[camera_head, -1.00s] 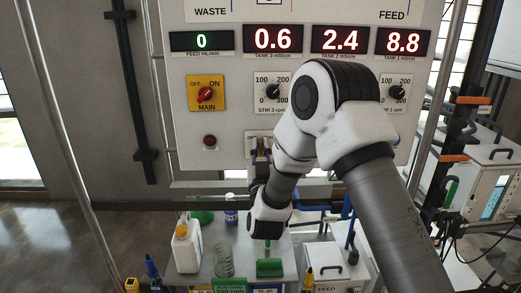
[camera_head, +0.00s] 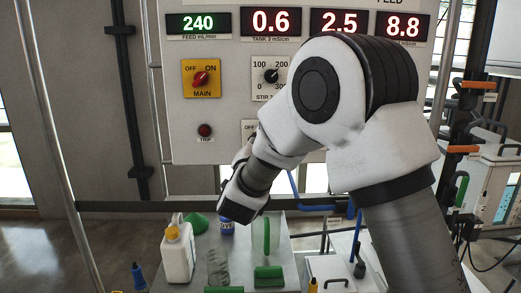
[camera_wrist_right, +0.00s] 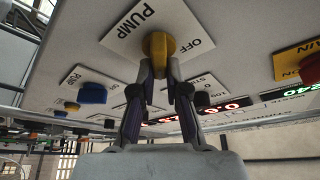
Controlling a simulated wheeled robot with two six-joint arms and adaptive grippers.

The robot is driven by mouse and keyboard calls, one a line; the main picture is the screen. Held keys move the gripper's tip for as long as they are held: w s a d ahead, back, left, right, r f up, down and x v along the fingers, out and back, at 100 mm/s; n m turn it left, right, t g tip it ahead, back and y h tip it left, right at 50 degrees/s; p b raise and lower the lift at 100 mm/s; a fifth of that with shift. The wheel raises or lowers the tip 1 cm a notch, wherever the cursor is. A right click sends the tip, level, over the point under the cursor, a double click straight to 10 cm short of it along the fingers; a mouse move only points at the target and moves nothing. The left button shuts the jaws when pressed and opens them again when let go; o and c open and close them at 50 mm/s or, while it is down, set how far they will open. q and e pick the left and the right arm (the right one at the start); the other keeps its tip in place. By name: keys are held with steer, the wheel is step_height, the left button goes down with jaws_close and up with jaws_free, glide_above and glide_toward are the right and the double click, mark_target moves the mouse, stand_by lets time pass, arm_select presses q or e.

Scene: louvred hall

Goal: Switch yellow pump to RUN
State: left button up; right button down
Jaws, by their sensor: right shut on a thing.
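In the right wrist view, a yellow pump knob (camera_wrist_right: 158,46) sits on a white plate (camera_wrist_right: 128,38) lettered PUMP and OFF. My right gripper (camera_wrist_right: 160,68) is shut on this knob, a finger on each side. The RUN lettering is hidden and the knob's pointing direction is unclear. In the head view, my right arm covers much of the panel, and its gripper and the yellow knob are hidden. The FEED display (camera_head: 199,23) reads 240. My left gripper is not in view.
A blue pump knob (camera_wrist_right: 92,93) is near the gripper. The red MAIN switch (camera_head: 200,78) is at ON, on its yellow plate. Below the panel, a table (camera_head: 200,262) bears a white jug (camera_head: 177,255) and a green funnel (camera_head: 197,223). A trip lamp (camera_head: 205,130) looks dark.

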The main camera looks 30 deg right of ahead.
steer(key=shift+m+g+b, duration=0.3)
steer(key=shift+m+b, duration=0.2)
steer(key=shift+m, duration=0.4)
steer(key=c, duration=1.2)
jaws_free()
steer(key=shift+s, duration=0.1)
steer(key=v, duration=0.7)
steer(key=shift+s+a+f, duration=0.1)
steer(key=shift+a+f, duration=0.05)
